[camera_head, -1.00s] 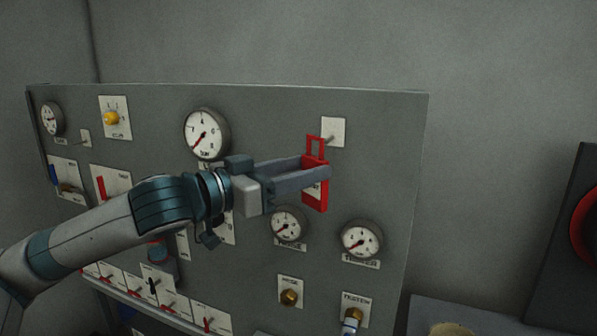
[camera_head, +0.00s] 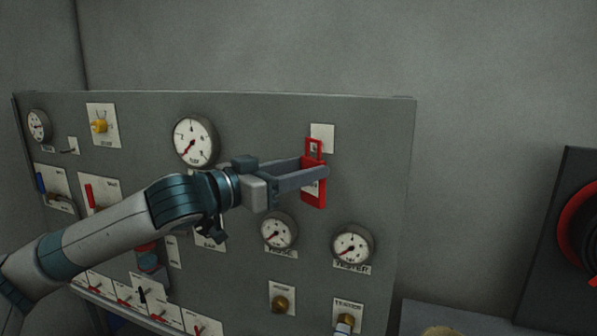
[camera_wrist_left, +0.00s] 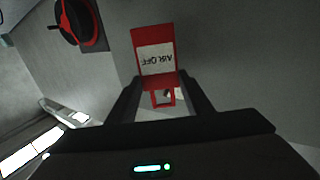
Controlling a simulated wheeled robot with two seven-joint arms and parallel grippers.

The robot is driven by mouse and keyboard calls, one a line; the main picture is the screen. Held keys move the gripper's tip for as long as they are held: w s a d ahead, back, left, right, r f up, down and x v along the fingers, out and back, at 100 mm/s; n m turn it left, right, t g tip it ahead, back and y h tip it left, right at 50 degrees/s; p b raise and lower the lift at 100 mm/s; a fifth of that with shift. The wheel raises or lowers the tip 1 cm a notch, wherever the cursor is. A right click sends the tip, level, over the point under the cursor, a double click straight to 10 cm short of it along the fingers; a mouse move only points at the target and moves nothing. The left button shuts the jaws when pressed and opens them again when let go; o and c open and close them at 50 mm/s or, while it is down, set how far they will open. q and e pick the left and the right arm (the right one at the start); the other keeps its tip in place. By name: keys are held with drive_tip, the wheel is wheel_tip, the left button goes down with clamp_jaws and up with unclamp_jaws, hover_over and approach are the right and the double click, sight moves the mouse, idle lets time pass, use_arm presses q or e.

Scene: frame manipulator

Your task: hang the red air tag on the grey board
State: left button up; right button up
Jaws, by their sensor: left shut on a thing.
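The red air tag (camera_head: 313,196) is upright in front of the grey board (camera_head: 370,165), with a rectangular loop at its top. My left gripper (camera_head: 318,172) comes in from the left and is shut on the tag below the loop. The loop overlaps the lower left of a small white plate (camera_head: 322,137) on the board. I cannot tell whether the loop is around the plate's peg. In the left wrist view the tag (camera_wrist_left: 154,50) sits between the fingers, its lettering upside down and its loop toward the camera. My right gripper is not in view.
A large gauge (camera_head: 195,140) is left of the tag, and two smaller gauges (camera_head: 278,231) (camera_head: 352,245) are below. Knobs and switches cover the left and lower board. A dark panel with a red ring (camera_head: 577,215) stands at the right. The board's upper right is bare.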

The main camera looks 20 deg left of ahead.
use_arm(q)
drive_tip(key=shift+w, duration=0.9)
drive_tip(key=shift+w+f+p, duration=0.3)
drive_tip(key=shift+w+f, duration=0.2)
drive_tip(key=shift+w, duration=0.2)
drive_tip(key=o, duration=1)
drive_tip(key=shift+o, duration=0.5)
drive_tip(key=shift+d, duration=0.1)
drive_tip(key=shift+s, duration=0.1)
